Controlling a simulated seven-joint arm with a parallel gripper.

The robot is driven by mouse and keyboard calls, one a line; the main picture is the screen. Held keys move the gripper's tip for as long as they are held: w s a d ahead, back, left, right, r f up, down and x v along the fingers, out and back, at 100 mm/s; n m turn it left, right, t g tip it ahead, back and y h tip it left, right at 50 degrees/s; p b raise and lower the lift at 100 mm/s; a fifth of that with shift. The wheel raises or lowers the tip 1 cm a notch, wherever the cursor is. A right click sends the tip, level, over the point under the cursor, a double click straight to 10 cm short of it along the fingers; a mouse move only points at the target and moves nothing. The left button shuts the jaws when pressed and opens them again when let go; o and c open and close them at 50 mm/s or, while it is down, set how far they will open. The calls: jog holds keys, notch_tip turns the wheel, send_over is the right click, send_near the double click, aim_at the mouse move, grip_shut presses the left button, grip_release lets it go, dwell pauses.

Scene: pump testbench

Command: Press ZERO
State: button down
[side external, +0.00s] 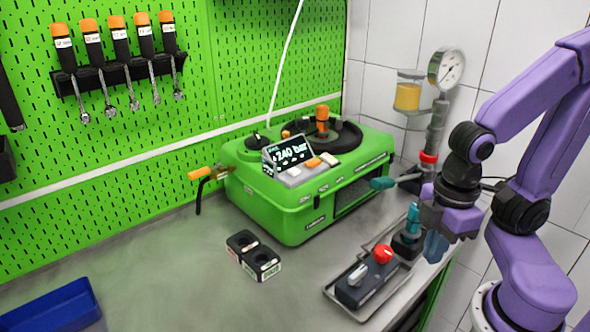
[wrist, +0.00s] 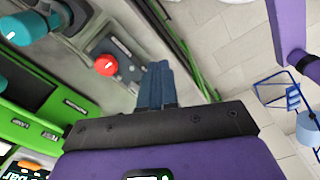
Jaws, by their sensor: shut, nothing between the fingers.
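The green test bench (side external: 300,205) stands against the pegboard and carries a small display (side external: 288,153) reading "240 bar". The wrist view shows part of the display (wrist: 22,174) and an orange button (wrist: 28,165) at the lower left. I cannot read which button is labelled ZERO. My gripper (side external: 435,246) is to the right of the bench, fingers pointing down and shut with nothing between them. The shut blue fingers (wrist: 156,84) also show in the wrist view, clear of the buttons.
A control box (side external: 366,284) with a red knob (side external: 383,253) and a grey lever sits in a tray near my gripper. A black two-hole block (side external: 240,242) and blue bin (side external: 52,308) lie left.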

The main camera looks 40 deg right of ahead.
dwell(0.6)
notch_tip(320, 180, up, 16)
jog(key=r+m+t+y, duration=0.1)
jog(key=t+y, duration=0.1)
jog(key=t, duration=0.7)
send_over(298, 172)
jog(key=shift+f, duration=0.25)
jog(key=shift+f+h, duration=0.15)
jog(key=shift+h, duration=0.15)
jog(key=shift+f, duration=4.25)
jog(key=shift+f, duration=0.2)
jog(key=shift+f, duration=0.25)
